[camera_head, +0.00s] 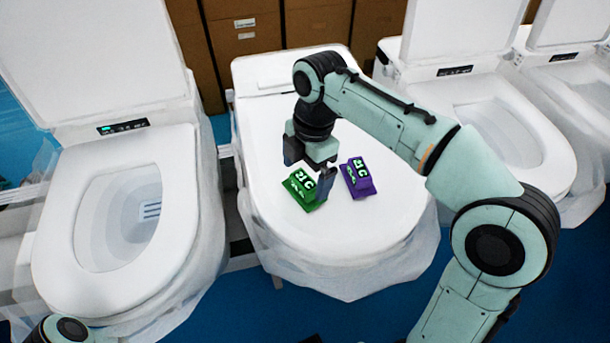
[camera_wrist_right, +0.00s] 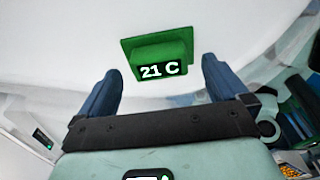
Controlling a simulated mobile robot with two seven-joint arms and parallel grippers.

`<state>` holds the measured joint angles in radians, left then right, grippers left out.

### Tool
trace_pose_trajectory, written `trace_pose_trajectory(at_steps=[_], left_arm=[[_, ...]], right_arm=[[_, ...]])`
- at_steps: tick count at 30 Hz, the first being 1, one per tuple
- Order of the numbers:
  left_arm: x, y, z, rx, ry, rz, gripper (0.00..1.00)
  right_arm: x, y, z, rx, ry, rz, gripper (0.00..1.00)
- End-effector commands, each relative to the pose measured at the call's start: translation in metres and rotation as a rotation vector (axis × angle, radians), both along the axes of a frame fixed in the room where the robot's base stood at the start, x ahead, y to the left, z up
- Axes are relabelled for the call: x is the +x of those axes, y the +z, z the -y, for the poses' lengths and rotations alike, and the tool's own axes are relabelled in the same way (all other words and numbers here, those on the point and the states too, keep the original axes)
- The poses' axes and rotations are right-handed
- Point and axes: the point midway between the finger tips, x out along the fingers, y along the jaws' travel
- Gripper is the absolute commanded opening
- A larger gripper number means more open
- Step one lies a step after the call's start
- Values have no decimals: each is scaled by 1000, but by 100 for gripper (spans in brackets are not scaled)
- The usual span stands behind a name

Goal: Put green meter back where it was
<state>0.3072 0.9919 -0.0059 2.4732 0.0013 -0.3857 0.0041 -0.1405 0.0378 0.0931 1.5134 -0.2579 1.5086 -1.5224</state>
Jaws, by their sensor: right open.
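The green meter (camera_head: 304,188) lies on the closed white lid of the middle toilet (camera_head: 340,238). Its display reads "21 C" in the right wrist view (camera_wrist_right: 160,58). The purple meter (camera_head: 358,178) lies on the same lid, just to its right. My right gripper (camera_head: 309,172) hangs over the lid by the green meter, its fingers apart. In the right wrist view its two fingers (camera_wrist_right: 160,88) are spread wide, with the green meter ahead of and between them, not gripped. Part of my left arm shows at the bottom left edge; its gripper is out of view.
An open toilet (camera_head: 110,215) stands on the left and another open toilet (camera_head: 500,130) on the right. Brown cardboard boxes (camera_head: 245,40) stand behind. The lid around the meters is clear. The floor (camera_head: 250,305) is blue.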

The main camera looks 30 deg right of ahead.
Motion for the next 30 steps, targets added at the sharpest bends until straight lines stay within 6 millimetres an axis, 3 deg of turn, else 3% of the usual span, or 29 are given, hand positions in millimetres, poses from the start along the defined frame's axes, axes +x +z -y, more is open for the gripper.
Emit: trace_pose_trajectory(at_steps=[1,6,12,18,30], left_arm=[[3,6,0,0,0,3,43],[10,19,0,-1,0,11,43],[17,30,0,0,0,19,43],[19,33,0,0,0,21,43],[19,33,0,0,0,21,43]], right_arm=[[1,15,1,1,-1,5,100],[2,53,6,1,-1,5,100],[3,84,9,1,1,4,100],[2,93,11,0,1,1,100],[2,93,11,0,1,0,100]])
